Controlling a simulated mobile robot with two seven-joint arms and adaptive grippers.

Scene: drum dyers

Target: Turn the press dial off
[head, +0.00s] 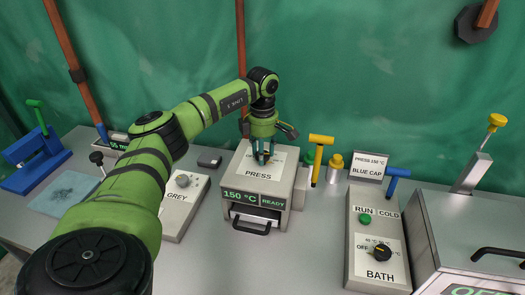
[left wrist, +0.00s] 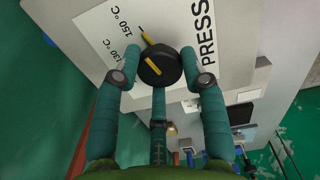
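The press (head: 268,205) is a light grey box with a display reading 150 °C and READY. Its black dial (left wrist: 161,66) with a yellow pointer sits on the white top label and shows in the left wrist view. The pointer leans toward the 150 °C mark. My left gripper (head: 264,154) comes down from above onto the press top; in the left wrist view its fingers (left wrist: 161,76) close in around the dial from both sides and below, seemingly touching its rim. In the head view the fingers mostly hide the dial. My right gripper is not in view.
The GREY box (head: 178,208) stands left of the press. A yellow-handled tool (head: 319,152) and a yellow cap (head: 334,168) stand just right of it. The BATH panel (head: 378,272) with a dial is farther right. A black handle (head: 252,228) projects from the press front.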

